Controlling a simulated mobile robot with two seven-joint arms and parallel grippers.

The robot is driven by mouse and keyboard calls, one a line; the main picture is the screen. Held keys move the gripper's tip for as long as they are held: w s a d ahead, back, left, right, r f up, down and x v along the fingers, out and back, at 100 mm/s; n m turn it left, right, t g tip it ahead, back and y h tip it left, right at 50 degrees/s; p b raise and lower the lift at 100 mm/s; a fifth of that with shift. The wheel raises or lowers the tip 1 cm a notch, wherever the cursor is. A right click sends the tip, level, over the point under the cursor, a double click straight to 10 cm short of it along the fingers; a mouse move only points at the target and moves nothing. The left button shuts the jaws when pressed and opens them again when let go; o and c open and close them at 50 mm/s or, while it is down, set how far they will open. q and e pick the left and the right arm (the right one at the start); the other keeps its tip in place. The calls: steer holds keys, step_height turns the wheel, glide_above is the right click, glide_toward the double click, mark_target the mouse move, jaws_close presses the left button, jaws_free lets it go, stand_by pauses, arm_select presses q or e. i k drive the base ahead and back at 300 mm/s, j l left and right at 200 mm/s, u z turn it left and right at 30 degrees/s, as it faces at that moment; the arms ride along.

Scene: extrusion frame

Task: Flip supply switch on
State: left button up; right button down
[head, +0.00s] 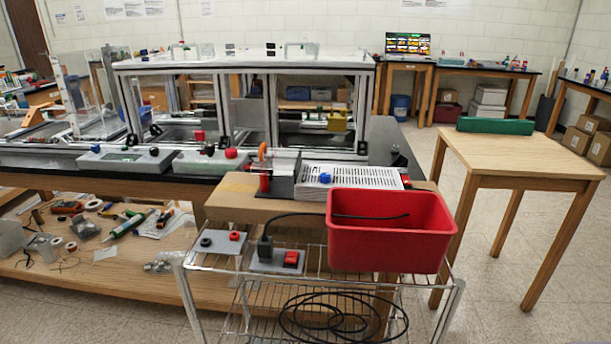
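A perforated white box (352,177), which looks like a power supply, sits on a wooden bench behind the cart. A blue knob (325,178) is on its front. To its left, an upright part with an orange lever (262,151) and a red piece (265,182) stands on a dark block. On the wire cart in front, a grey plate (262,266) carries a black plug with a cable and a red switch (291,259). I cannot tell which is the supply switch, or any switch position.
A red bin (391,231) stands on the right of the wire cart (240,290), with a coiled black cable on its lower shelf. Another small plate (221,242) with black and red knobs is at left. The wooden table (520,160) holds a green case (495,126).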

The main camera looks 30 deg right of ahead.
mark_target(406, 181)
steer(key=z, duration=1.55)
